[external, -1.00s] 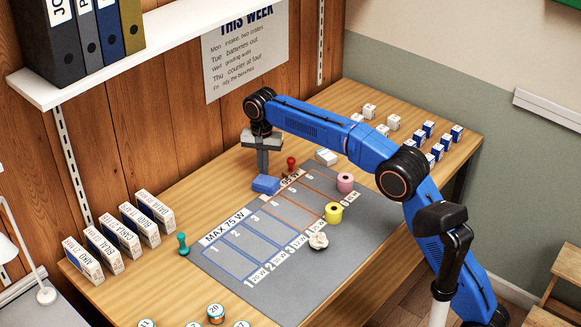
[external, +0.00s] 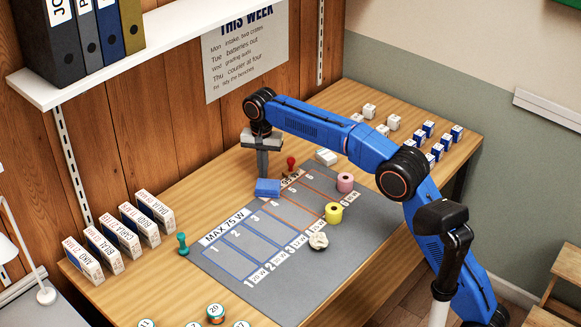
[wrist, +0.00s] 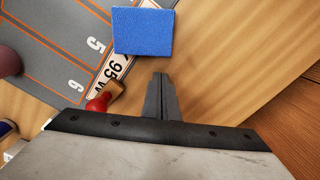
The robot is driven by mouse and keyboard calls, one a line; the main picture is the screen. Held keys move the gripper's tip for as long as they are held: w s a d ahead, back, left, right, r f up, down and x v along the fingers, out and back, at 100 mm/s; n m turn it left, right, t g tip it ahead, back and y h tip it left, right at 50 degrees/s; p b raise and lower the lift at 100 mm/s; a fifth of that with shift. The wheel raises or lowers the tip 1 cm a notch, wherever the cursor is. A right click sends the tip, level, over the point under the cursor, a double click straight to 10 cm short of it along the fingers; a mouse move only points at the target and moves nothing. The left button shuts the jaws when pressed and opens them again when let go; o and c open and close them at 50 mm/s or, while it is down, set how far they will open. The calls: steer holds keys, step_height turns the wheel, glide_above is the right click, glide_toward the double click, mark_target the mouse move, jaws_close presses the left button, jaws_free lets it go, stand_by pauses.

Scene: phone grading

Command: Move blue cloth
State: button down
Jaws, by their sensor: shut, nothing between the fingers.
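The blue cloth (external: 267,188) is a small flat block-like pad. It lies at the mat's far left edge, beside the 95 W label, partly on the grey mat (external: 283,229) and partly on the wood. It shows at the top of the wrist view (wrist: 143,32), with its whole face clear. My gripper (external: 262,174) points down just behind the cloth. In the wrist view its fingers (wrist: 160,80) are together and empty, with a small gap in the picture between the tips and the cloth's edge. Whether they touch is unclear.
A red-knobbed stamp (external: 291,162) stands close beside my gripper, also in the wrist view (wrist: 98,103). Numbered mat cells are mostly clear.

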steer(key=shift+w+d+r, duration=0.15)
steer(key=shift+w+d, duration=0.05)
steer(key=shift+w, duration=0.65)
step_height(320, 180, up, 10)
steer(key=shift+s+f, duration=0.15)
steer(key=shift+f, duration=0.05)
